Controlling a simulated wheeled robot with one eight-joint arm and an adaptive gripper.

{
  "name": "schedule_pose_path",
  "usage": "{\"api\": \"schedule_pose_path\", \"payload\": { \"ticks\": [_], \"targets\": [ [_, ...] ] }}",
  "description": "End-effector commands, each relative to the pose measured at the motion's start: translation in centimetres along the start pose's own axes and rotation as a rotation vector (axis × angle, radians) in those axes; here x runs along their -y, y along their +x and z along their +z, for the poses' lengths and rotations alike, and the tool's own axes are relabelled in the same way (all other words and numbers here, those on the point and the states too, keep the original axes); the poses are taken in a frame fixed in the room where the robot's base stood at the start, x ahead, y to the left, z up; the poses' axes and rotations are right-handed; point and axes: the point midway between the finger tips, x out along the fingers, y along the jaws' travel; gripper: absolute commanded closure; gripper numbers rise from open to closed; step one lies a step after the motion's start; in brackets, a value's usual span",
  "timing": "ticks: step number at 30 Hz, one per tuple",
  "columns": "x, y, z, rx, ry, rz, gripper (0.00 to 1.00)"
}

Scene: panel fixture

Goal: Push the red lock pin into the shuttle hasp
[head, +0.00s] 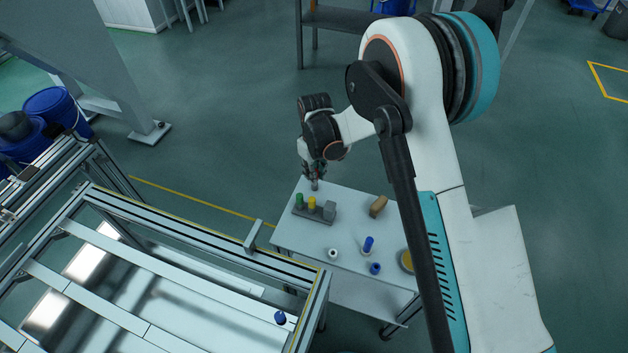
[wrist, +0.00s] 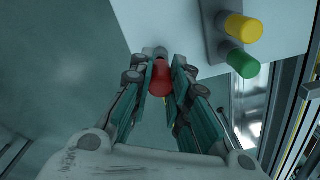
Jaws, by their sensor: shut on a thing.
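In the wrist view my gripper (wrist: 163,66) is shut on the red lock pin (wrist: 160,79), which sits between the two finger pads. A short grey end shows beyond the red part. In the head view my gripper (head: 313,178) hangs over the back left edge of a small white table, beside a grey block; the red of the pin cannot be made out there. A grey upright bracket (head: 253,236) stands on the frame's rail, left of the table. I cannot tell whether it is the shuttle hasp.
The grey block (head: 322,213) holds a green peg (head: 299,200) and a yellow peg (head: 311,202). The white table (head: 290,240) also bears a brown block (head: 378,206), blue pieces (head: 368,244) and a white ring (head: 333,253). A blue knob (head: 280,317) sits on the large frame.

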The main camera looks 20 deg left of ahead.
Motion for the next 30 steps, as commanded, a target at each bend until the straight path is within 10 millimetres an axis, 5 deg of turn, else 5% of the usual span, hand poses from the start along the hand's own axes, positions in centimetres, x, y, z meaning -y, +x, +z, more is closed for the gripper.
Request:
{"api": "schedule_pose_path", "payload": {
  "ticks": [30],
  "targets": [
    [0.0, -1.4, 0.0, 0.0, 0.0, 0.0, 1.0]
  ]
}}
